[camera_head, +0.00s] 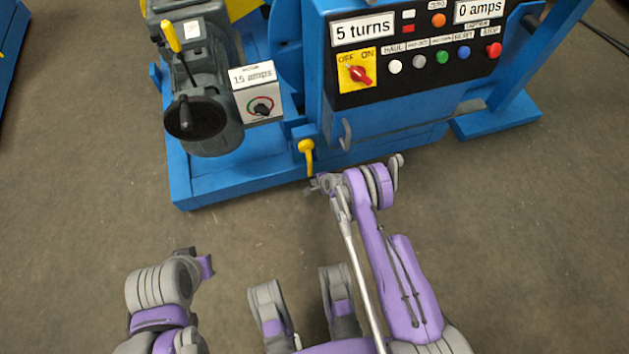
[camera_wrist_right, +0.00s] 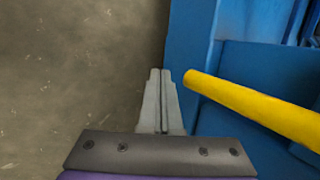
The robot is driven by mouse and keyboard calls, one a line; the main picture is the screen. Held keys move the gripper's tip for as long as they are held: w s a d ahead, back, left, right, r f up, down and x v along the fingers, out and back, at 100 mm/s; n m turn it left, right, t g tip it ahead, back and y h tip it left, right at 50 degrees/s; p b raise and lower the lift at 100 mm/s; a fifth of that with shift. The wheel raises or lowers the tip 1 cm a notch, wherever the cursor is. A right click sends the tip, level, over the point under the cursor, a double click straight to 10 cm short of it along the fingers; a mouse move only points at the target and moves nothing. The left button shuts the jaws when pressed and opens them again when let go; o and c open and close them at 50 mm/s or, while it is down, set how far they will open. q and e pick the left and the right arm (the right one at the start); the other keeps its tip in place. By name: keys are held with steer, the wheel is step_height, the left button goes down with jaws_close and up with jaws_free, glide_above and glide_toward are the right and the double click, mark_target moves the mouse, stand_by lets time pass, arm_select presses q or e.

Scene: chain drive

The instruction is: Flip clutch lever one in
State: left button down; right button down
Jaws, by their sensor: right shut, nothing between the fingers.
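A short yellow lever (camera_head: 307,155) hangs down from the lower front of the blue machine frame, next to my right gripper (camera_head: 314,185). I read no label on it, so I cannot tell whether it is clutch lever one. My right gripper is shut and empty, just below the lever in the head view. In the right wrist view, the closed fingertips (camera_wrist_right: 165,74) sit just left of the end of the yellow lever (camera_wrist_right: 250,105), with nothing between them. A second yellow-handled lever (camera_head: 171,36) stands up on the grey motor unit at upper left. My left arm is low at left; its fingers are unclear.
The blue machine frame (camera_head: 240,180) has a low front beam. A black control panel (camera_head: 430,60) reads "5 turns" and "0 amps", with a red OFF/ON switch (camera_head: 360,74). A dial box (camera_head: 262,103) reads "15 amps". The floor (camera_head: 90,170) in front is clear.

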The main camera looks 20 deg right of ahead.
stand_by(0.5)
steer(key=p+v, duration=0.2)
steer(key=v, duration=0.8)
steer(key=shift+d+r+p, duration=0.15)
steer(key=shift+r+p, duration=0.15)
steer(key=shift+p, duration=0.1)
steer(key=shift+s, duration=0.15)
